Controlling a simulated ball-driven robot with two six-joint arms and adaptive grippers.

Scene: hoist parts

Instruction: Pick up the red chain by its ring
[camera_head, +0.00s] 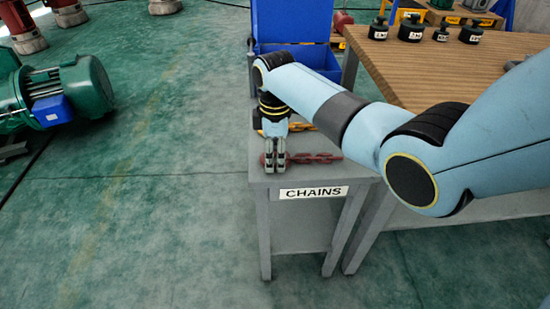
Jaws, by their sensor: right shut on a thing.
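The red chain (315,158) lies along the front part of the grey table labelled CHAINS (260,182). Its left end is at my right gripper (275,168), which points down over the table. The gripper is shut on that left end of the chain, and its fingers hide most of the ring. The rest of the red chain stretches right and appears to rest on the tabletop. My left gripper is not in view.
A yellow chain (300,126) lies behind the red one. A blue bin (320,58) stands behind the table. A wooden table (450,70) with several black weights (411,30) is at the right. A green motor (88,88) sits on the open floor at left.

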